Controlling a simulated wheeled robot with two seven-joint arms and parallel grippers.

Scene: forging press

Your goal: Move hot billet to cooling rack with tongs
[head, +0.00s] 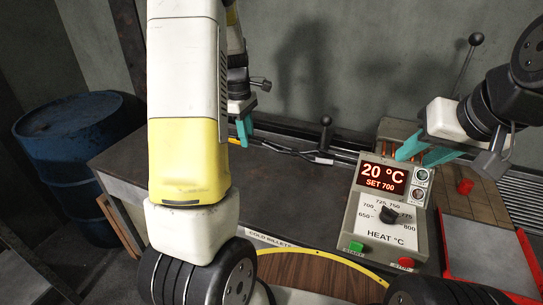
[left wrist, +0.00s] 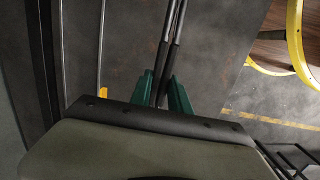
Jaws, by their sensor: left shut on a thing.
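My left gripper (head: 245,130) has its teal fingers at the back of the dark bench, beside the wall. In the left wrist view its fingers (left wrist: 165,92) are shut on the dark handles of the tongs (left wrist: 176,35), which run away from me. In the head view the tongs (head: 290,150) reach right from the gripper, low over the bench. My right gripper (head: 428,150) is open behind the control box, with nothing seen between its teal fingers. A small red cylinder (head: 465,187) stands on a brown tiled surface at right; I cannot tell if it is the billet.
The control box (head: 384,215) reads 20 °C, SET 700. A red-edged tray (head: 490,250) is at right. A blue drum (head: 75,140) stands left of the bench (head: 130,165). Ball-topped levers (head: 326,121) rise behind.

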